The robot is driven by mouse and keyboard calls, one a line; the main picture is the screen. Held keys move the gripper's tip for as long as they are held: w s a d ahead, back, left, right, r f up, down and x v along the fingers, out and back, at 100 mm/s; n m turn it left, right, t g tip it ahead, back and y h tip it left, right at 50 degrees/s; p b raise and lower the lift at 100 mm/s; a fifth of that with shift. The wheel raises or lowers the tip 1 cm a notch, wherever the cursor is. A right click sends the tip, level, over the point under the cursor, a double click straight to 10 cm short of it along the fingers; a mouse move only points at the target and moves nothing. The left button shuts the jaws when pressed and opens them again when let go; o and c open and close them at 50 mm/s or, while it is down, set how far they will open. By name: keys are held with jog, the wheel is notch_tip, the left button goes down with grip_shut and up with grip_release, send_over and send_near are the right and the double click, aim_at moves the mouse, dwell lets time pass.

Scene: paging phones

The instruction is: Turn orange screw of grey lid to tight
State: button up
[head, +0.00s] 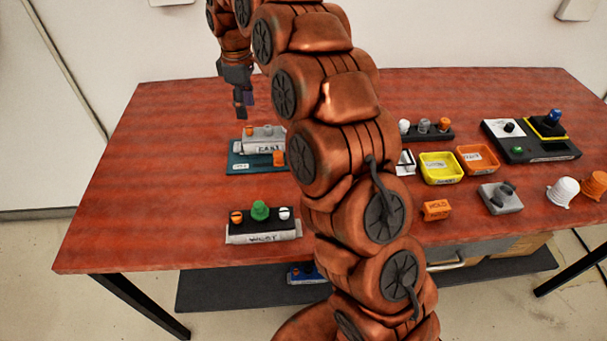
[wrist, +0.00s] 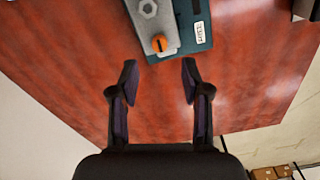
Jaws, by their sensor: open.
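The grey lid (head: 264,135) sits on a white box marked like EAST, on a teal base (head: 236,167) at the table's left-middle. The orange screw (head: 249,131) stands on the lid's left end. In the wrist view, the orange screw (wrist: 160,43) has a dark slot and sits at the near end of the grey lid (wrist: 146,22); a grey hex knob is behind it. My gripper (head: 240,112) hangs above the table, up and left of the lid. Its two fingers (wrist: 158,78) are spread, empty and short of the screw. My arm hides the lid's right side.
A WEST unit (head: 261,221) with a black lid, orange and white screws and green knob stands in front. Yellow (head: 440,168) and orange trays are right of my arm. The table's left side is clear.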

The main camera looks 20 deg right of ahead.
jog(key=shift+s+r, duration=0.1)
jog(key=shift+r, duration=0.45)
jog(key=s+d+r+m+g, duration=0.1)
jog(key=s+m, duration=0.6)
jog(key=s, duration=2.2)
jog(key=shift+s+d+r, duration=0.15)
jog(key=shift+d+r, duration=0.35)
jog(key=shift+d, duration=0.6)
jog(key=s+d+f+m, duration=0.1)
jog(key=s+f+m, duration=0.1)
jog(key=s, duration=0.5)
jog(key=s+f+m, duration=0.2)
jog(key=s, duration=0.6)
jog(key=shift+d+f+g+p, duration=0.35)
jog(key=shift+d+g+p, duration=0.05)
